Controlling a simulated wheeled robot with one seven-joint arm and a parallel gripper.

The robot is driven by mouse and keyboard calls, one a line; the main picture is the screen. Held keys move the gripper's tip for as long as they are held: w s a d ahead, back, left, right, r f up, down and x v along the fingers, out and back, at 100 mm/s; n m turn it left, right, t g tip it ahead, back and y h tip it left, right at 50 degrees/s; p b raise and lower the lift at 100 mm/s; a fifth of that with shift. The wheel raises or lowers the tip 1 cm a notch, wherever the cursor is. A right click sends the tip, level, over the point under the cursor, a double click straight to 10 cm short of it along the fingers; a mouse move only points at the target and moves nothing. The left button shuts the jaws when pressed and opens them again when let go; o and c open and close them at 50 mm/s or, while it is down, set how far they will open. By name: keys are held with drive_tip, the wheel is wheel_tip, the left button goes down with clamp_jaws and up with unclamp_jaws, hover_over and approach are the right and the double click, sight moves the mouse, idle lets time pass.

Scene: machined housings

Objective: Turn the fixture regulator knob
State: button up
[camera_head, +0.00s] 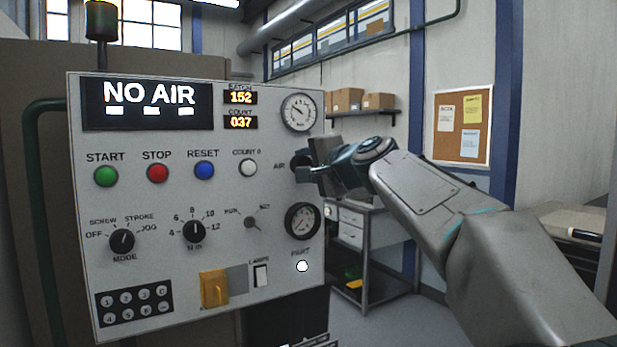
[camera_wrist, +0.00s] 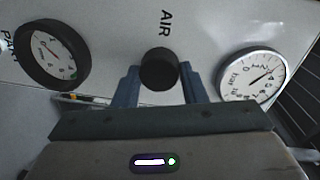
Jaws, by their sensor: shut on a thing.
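The regulator knob (camera_wrist: 159,68) is a round black knob beside the label AIR on the panel. It sits between the two fingers of my gripper (camera_wrist: 158,76) in the wrist view, with one finger on each side. My gripper is shut on it. In the head view my gripper (camera_head: 310,172) reaches the right edge of the panel from the right, and the knob (camera_head: 299,168) is mostly hidden by the fingers. The display (camera_head: 148,103) reads NO AIR.
A white-rimmed bar gauge (camera_head: 298,112) is above the knob and a black-rimmed gauge (camera_head: 302,221) below it. A shelf unit (camera_head: 365,245) stands behind my arm.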

drive_tip(key=n+b, duration=0.3)
drive_tip(key=n, duration=0.1)
drive_tip(key=shift+a+f+n, duration=0.1)
drive_tip(key=shift+f+n, duration=0.05)
drive_tip(key=shift+n, duration=0.15)
idle(0.5)
drive_tip(key=o, duration=1)
drive_tip(key=shift+c, duration=0.2)
drive_tip(key=shift+s, duration=0.1)
drive_tip(key=b+v, duration=0.3)
drive_tip(key=v, duration=1)
drive_tip(key=shift+s+b, duration=0.3)
drive_tip(key=shift+s, duration=0.15)
